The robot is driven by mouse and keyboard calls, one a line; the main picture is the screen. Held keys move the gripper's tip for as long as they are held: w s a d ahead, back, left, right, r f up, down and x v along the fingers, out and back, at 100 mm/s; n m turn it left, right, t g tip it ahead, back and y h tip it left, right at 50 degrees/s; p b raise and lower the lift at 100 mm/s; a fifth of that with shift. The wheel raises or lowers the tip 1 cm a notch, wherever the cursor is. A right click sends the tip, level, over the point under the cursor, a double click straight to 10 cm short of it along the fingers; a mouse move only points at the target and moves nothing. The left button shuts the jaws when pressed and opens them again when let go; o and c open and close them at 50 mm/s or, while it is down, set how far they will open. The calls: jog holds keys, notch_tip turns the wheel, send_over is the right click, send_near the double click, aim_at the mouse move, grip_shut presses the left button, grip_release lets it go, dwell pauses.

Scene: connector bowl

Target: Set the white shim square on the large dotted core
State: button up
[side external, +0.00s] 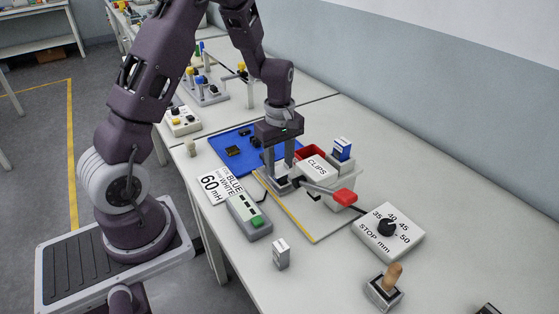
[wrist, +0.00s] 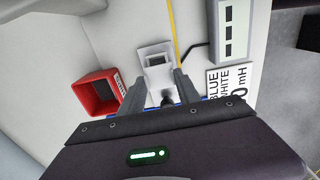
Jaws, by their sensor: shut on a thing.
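My gripper (side external: 281,178) points down at the pale grey fixture on the work board, beside the blue mat. In the wrist view my gripper (wrist: 164,95) has its two fingers on either side of a small part, partly dark, that the gripper body mostly hides. I cannot tell from its look whether this part is the white shim. A pale fixture (wrist: 157,77) with a dark-edged grey rectangle lies just beyond the fingertips. Dark core-like pieces (side external: 233,151) lie on the blue mat (side external: 219,147). Dots on any core are too small to make out.
A CLIPS bin (side external: 318,167) and a red bin (side external: 310,151) stand close to the right. A red-ended lever (side external: 344,197) crosses the board's front. A meter (side external: 249,217), a label card (side external: 216,186) and a STOP dial (side external: 387,230) sit nearby.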

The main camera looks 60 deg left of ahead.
jog(key=o, duration=1.4)
jog(key=shift+r, duration=0.1)
notch_tip(320, 180, up, 7)
jog(key=shift+f, duration=0.1)
jog(key=s+d+r+m+t, duration=0.2)
jog(key=s+d+r+m, duration=0.45)
jog(key=r, duration=0.45)
jog(key=s+d+r+m+t, duration=0.1)
jog(key=s+d+r+m, duration=0.1)
jog(key=s+m, duration=0.3)
jog(key=s+d+r+m+t, duration=0.2)
jog(key=s+d+m, duration=0.2)
jog(key=s, duration=0.5)
jog(key=shift+d+r+m+t, duration=0.15)
jog(key=shift+d+m+t, duration=0.15)
jog(key=shift+m, duration=0.95)
